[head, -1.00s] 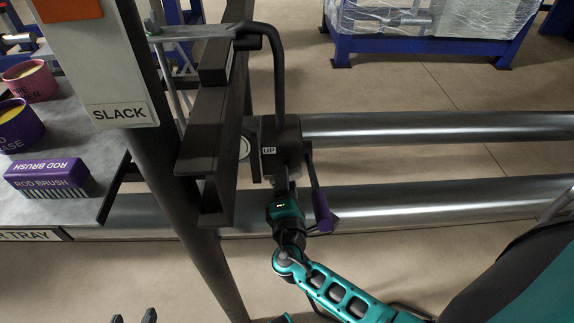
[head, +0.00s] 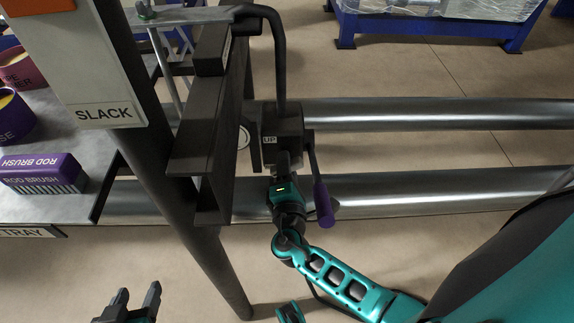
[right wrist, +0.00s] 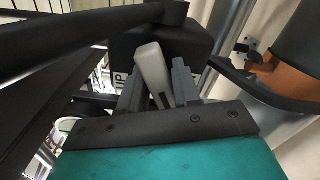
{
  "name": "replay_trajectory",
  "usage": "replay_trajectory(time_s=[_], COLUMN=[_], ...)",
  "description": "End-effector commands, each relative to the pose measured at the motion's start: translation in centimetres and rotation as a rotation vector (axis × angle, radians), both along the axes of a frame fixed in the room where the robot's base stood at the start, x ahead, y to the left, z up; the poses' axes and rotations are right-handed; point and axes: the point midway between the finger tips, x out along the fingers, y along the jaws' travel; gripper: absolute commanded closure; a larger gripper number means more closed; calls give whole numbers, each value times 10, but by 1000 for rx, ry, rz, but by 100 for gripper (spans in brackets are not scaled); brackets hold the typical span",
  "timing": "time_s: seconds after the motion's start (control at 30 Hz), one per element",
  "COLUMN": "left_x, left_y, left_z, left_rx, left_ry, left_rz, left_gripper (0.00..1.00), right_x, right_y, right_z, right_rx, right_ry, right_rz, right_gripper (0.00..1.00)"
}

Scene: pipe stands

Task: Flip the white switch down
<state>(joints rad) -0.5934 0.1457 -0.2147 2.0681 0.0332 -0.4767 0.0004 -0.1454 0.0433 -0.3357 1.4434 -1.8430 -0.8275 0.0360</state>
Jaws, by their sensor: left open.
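The white switch (right wrist: 152,72) is a pale lever standing out from the dark box (right wrist: 190,42) in the right wrist view, tilted a little to the left. My right gripper (right wrist: 157,88) has its fingers apart around the lever's lower part; I cannot tell whether either finger touches it. In the head view the dark box (head: 284,120) carries an "UP" label, and my right gripper (head: 283,165) is just below it, hiding the switch. My left gripper (head: 138,299) is open and empty at the bottom left.
A lever with a purple handle (head: 323,205) hangs right of my right gripper. A dark beam (head: 208,130) and a slanted post stand to the left. Two steel pipes (head: 440,112) run to the right. A rod brush box (head: 45,174) sits on the left tray.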

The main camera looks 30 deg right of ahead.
Motion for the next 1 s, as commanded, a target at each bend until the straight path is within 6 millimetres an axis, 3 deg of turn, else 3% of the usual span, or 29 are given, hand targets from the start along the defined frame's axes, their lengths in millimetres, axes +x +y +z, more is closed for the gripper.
replay_trajectory(time_s=[0.3,0.73,1.0], left_x=[0,0,1], left_y=[2,2,1], left_z=[0,7,7], left_rx=[8,9,6], left_ry=[-1,-3,-3], left_rz=[-6,-6,-4], left_gripper=[45,45,45], right_x=[0,0,0], right_y=[0,-1,-1], right_z=[1,1,0], right_rx=[-1,-229,-257], right_ry=[-1,108,121], right_rz=[-1,0,-1], right_gripper=[100,100,100])
